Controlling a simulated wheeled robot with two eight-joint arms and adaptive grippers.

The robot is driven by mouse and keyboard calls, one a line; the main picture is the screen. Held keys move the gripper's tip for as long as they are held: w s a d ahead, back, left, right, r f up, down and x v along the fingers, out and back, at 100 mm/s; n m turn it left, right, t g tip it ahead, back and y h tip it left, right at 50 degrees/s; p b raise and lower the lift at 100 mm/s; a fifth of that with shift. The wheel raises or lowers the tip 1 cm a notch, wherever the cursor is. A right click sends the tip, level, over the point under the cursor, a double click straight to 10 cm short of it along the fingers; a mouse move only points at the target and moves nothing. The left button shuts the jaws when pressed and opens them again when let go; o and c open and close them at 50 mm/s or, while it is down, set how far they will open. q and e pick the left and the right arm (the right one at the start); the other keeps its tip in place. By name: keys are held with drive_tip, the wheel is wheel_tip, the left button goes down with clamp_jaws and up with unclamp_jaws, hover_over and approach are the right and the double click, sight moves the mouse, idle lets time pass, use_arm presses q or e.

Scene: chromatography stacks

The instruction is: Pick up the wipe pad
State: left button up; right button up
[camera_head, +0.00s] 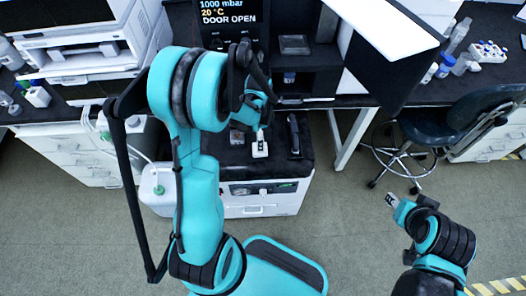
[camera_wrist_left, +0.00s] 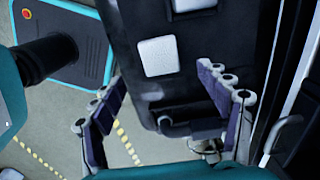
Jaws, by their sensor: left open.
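A white, roughly square pad, which looks like the wipe pad (camera_wrist_left: 158,57), lies on a black surface (camera_wrist_left: 135,20) in the left wrist view. My left gripper (camera_wrist_left: 168,98) is open, with its two fingers apart and nothing between them. The pad shows beyond the fingertips, clear of both. In the head view a small white item (camera_head: 260,149), probably the same pad, lies on the black top of the low cabinet, just below my left wrist. My left arm hides most of its gripper there. My right gripper (camera_head: 390,200) is over the floor, too small to read.
A dark upright object (camera_head: 294,135) stands on the cabinet top right of the white item. A second pale piece (camera_wrist_left: 195,4) is cut off at the wrist view's top edge. A white container (camera_head: 158,187) stands left of the cabinet. A stool (camera_head: 455,120) stands at right.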

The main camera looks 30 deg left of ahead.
use_arm(q)
wheel_tip(320, 180, down, 7)
drive_tip(key=b, duration=0.3)
drive_tip(key=shift+f+b, duration=0.2)
drive_tip(key=shift+b, duration=0.2)
drive_tip(key=shift+r, duration=0.1)
drive_tip(key=c, duration=0.9)
